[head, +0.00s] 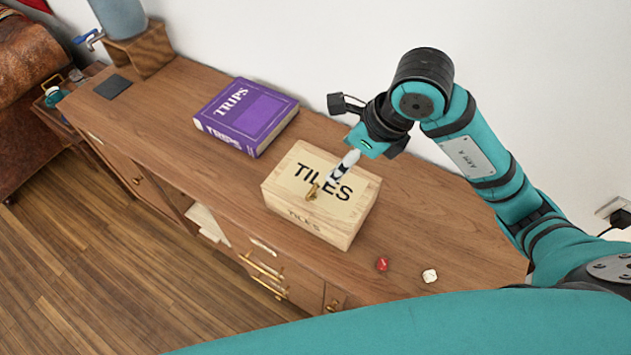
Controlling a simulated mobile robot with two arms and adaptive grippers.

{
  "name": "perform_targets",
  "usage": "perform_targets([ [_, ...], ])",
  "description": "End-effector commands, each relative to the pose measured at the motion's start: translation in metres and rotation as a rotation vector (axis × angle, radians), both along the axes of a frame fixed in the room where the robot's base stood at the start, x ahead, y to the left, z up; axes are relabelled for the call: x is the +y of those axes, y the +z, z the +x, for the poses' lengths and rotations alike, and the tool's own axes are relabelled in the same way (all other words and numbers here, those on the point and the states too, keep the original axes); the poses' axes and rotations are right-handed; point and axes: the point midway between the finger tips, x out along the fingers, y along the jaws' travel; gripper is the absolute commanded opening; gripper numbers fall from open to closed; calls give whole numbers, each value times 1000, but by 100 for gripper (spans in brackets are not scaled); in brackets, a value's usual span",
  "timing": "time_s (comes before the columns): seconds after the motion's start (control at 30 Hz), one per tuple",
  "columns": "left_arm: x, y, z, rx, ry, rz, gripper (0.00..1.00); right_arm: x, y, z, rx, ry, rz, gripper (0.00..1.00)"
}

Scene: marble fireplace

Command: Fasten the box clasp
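A pale wooden box (285,212) marked "TILES" stands on the wooden cabinet, and its lid looks closed. A brass clasp (312,191) sits at the lid's front edge and appears to stick up above it. My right gripper (332,182) reaches in from the right over the lid, its fingertips close beside the clasp. I cannot tell whether they touch it. The fingers look close together, but the view does not show whether they are shut or on anything. My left gripper is not in view.
The cabinet top (430,225) holds a purple book (245,112) left of the box. A red piece (382,264) and a white piece (429,276) lie to its right. A blue vessel (120,15) on a wooden block is at the far left. The wall is close behind.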

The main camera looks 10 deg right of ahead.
Motion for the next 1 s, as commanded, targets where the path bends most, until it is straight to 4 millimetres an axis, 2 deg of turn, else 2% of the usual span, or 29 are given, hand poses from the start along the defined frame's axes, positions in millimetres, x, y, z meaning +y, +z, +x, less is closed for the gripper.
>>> perform_targets([
  [0.17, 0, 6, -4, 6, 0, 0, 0, 9, -27, 6, 11, 2, 4, 67],
  [0.7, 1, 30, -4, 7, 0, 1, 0, 40, -131, 36, 8, 3, 4, 67],
  [0.83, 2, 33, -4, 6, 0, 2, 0, 44, -146, 41, 6, 3, 6, 67],
  [1.0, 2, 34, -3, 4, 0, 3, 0, 47, -155, 44, 2, 5, 5, 67],
])
